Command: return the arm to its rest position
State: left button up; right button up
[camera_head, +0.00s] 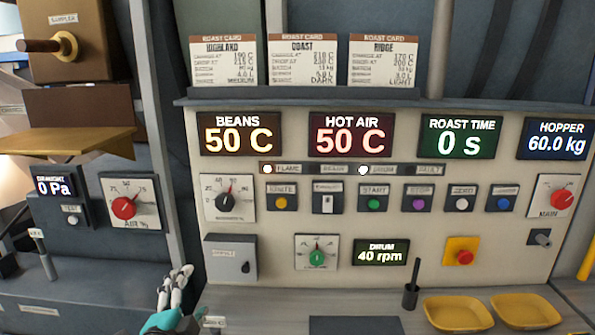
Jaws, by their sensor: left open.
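My left gripper (176,280) is low in the head view, left of centre. Its pale fingers point up and its teal part is at the bottom edge. It is open, and I see nothing between its fingers. It shows in front of the gap between the left cabinet and the main control panel (280,250), near the grey box (230,259) at the panel's lower left. I cannot tell whether it touches anything. Most of the left arm is out of the picture. My right gripper is not in view.
The panel carries displays, buttons, a burner dial (228,198) and a red emergency button (464,257). Two yellow trays (459,325) and a dark upright holder (410,296) stand on the ledge at right. The left cabinet has an air dial (125,207) and a lever (44,255).

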pick_arm(q)
jog(key=s+f+n+g, duration=0.7)
jog(key=s+f, duration=0.6)
jog(key=f, duration=0.3)
jog(key=s+f+n+g, duration=0.3)
jog(key=s+f, duration=0.2)
jog(key=s, duration=0.4)
jog(key=s+f+n+g, duration=0.2)
jog(key=s+f+g, duration=0.15)
jog(key=s, duration=0.45)
notch_tip(320, 180, down, 28)
jog(key=s, duration=0.1)
jog(key=s+a+f+g+b, duration=0.1)
jog(key=s+a+f, duration=0.2)
jog(key=s+f, duration=1.3)
jog(key=shift+s+g, duration=0.25)
jog(key=shift+g, duration=0.1)
jog(key=shift+a, duration=0.1)
